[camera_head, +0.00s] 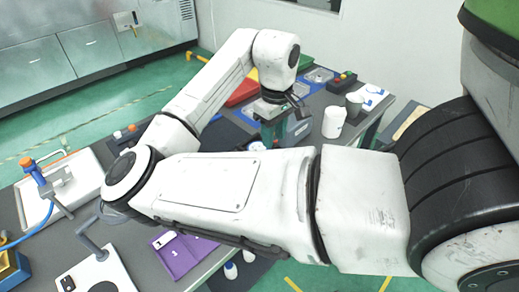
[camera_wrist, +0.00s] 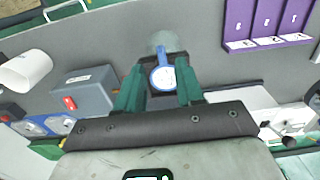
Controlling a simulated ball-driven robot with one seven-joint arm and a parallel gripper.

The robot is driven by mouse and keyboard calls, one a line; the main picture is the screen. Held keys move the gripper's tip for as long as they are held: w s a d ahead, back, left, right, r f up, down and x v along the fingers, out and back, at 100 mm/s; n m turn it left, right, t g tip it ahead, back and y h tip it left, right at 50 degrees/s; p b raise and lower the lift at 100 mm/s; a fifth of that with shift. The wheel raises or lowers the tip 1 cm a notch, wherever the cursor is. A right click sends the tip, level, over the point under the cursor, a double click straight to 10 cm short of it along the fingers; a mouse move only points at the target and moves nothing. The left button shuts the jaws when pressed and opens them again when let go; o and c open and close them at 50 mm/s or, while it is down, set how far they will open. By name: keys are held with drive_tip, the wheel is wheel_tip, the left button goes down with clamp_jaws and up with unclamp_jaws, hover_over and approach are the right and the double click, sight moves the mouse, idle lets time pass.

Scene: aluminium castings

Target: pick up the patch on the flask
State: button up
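In the wrist view a small blue-rimmed round piece with a pale face (camera_wrist: 163,78) lies between my fingers, with a narrow blue part running up from it. A hazy, see-through grey shape (camera_wrist: 160,42) shows at its upper end. I cannot tell for sure which of these is the patch and which the flask. My gripper (camera_wrist: 162,72) has green fingers set apart on either side of the blue piece, without clear contact. In the head view my gripper (camera_head: 281,131) points down over the grey bench; my arm hides much of the area around it.
A white cup (camera_head: 333,122) and a grey box (camera_wrist: 90,92) with a red switch stand nearby. A purple holder (camera_head: 180,252) with slots lies near the bench's front edge. Blue trays (camera_head: 318,75) sit farther back. Bare grey bench shows around the gripper.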

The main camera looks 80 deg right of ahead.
sight(273, 150)
drive_tip(key=shift+f+p, duration=0.5)
drive_tip(key=shift+f, duration=2.5)
drive_tip(key=shift+c, duration=0.2)
clamp_jaws()
